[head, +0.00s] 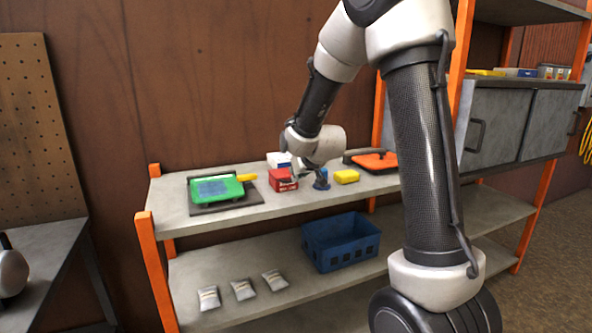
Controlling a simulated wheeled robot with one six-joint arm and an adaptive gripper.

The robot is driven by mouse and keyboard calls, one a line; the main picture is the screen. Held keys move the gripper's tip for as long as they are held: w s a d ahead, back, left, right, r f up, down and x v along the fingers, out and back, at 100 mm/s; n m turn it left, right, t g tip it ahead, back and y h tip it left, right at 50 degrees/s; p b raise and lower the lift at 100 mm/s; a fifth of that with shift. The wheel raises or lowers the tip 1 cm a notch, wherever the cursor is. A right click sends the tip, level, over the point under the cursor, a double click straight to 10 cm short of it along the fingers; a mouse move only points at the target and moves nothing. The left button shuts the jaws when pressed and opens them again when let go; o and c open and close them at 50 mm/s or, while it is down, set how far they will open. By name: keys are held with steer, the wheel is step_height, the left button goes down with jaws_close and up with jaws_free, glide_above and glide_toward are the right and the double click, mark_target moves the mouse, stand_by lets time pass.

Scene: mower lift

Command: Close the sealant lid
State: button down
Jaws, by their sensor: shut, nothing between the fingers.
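My gripper (298,174) is small in the head view, low over the upper shelf. It is shut with nothing held, just beside a small red box (283,180) and a small dark blue item (321,181). I cannot tell whether it touches either. No sealant label can be read, so I cannot tell which container is the sealant or how its lid stands. My wrist covers part of the space behind.
The upper shelf (180,210) also holds a green case (216,190) on a dark mat, a white box (277,159), a yellow block (347,176) and an orange-and-black item (377,161). A blue basket (340,243) and several grey pouches (242,290) lie below.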

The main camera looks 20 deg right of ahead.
steer(key=shift+s+f, duration=0.25)
steer(key=shift+f, duration=0.9)
